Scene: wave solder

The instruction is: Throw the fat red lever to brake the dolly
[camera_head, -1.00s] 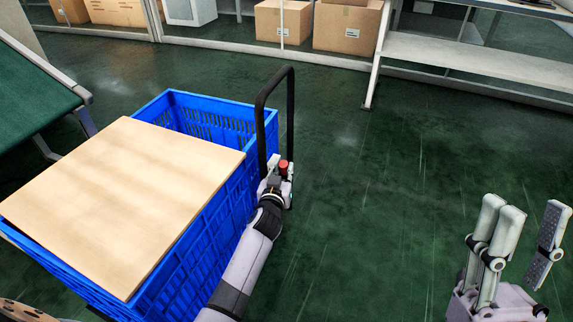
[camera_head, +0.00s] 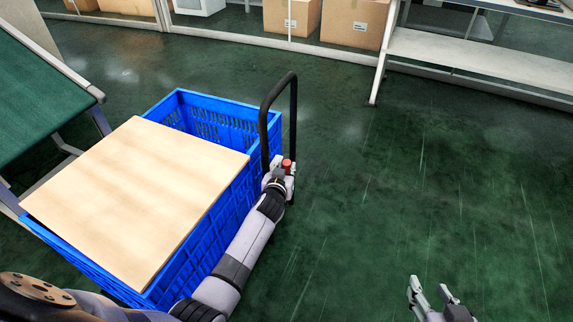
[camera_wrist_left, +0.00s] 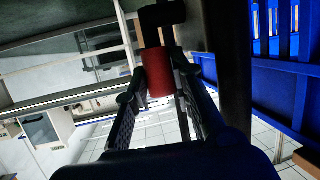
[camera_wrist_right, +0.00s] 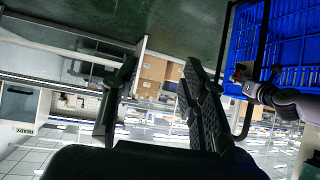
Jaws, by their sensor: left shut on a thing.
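The fat red lever (camera_head: 287,164) is by the foot of the black handle bar on the dolly's right side. In the left wrist view the red lever (camera_wrist_left: 157,72) is a thick red cylinder between my two fingers. My left gripper (camera_head: 277,178) is shut on it. The dolly carries blue crates (camera_head: 222,125), and its black handle (camera_head: 265,115) stands upright beside them. My right gripper (camera_head: 436,292) is low in the head view, clear of the dolly. In the right wrist view its fingers (camera_wrist_right: 160,100) are spread, with nothing between them.
A tan board (camera_head: 140,195) lies over the near part of the crates. A green-topped conveyor or table (camera_head: 35,95) stands at the left, and a grey shelf bench (camera_head: 470,60) at the back right. The green floor right of the dolly is clear.

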